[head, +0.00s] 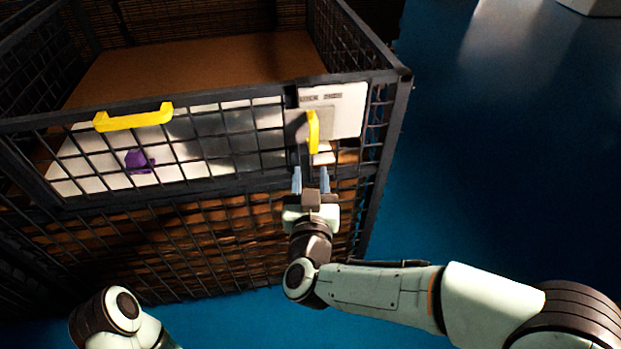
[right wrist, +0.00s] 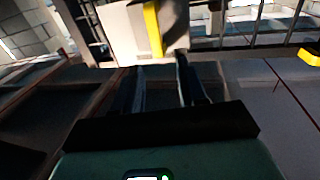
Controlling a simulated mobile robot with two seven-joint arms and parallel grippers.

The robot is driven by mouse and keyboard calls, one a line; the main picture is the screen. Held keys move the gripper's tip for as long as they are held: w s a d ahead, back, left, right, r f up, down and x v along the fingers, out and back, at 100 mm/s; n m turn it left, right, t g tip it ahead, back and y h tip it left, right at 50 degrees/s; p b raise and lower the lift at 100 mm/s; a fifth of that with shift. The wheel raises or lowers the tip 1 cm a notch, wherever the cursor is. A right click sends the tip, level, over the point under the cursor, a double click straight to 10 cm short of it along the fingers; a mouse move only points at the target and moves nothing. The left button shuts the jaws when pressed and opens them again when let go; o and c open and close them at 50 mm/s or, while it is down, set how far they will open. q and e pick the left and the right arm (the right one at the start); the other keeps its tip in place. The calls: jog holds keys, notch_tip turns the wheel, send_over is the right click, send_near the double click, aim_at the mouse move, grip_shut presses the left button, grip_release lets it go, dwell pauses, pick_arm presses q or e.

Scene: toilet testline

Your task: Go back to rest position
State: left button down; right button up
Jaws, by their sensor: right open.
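My right gripper (head: 311,180) is open and empty, with its two fingers apart in front of the cage's mesh front. It is just below a vertical yellow handle (head: 314,132) and does not hold it. In the right wrist view the open fingers (right wrist: 162,88) point toward the same yellow handle (right wrist: 153,28) on a pale plate. Part of my left arm (head: 118,316) shows at the bottom left of the head view. My left gripper is not in view.
A dark wire-mesh cage (head: 200,193) fills the left and middle. It has a horizontal yellow handle (head: 134,117) and a white panel (head: 346,109) on its front. A purple object (head: 138,161) shows behind the mesh.

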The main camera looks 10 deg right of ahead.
jog(key=shift+f, duration=0.1)
notch_tip(320, 180, down, 23)
jog(key=d+n+g+y, duration=0.2)
jog(key=g+y, duration=0.1)
jog(key=g, duration=0.2)
jog(key=s+d+f+m+g+p, duration=0.1)
jog(key=s+f+g, duration=0.25)
jog(key=f, duration=0.45)
jog(key=s+d+f+g+p, duration=0.1)
jog(key=s+d+f+g, duration=0.15)
jog(key=s+f, duration=0.4)
pick_arm(q)
jog(key=r, duration=0.1)
jog(key=w+r, duration=0.1)
jog(key=shift+w+r, duration=0.15)
jog(key=shift+r, duration=0.25)
pick_arm(e)
jog(key=s+f+m+g+y, duration=0.1)
jog(key=s+f+g, duration=0.3)
jog(key=s, duration=0.6)
jog(key=s+f+m+g+y, duration=0.2)
jog(key=s+f+g, duration=0.1)
jog(key=s+f, duration=0.5)
jog(key=shift+s+a+f+g, duration=0.25)
jog(key=shift+s+g, duration=0.15)
jog(key=shift+s, duration=0.55)
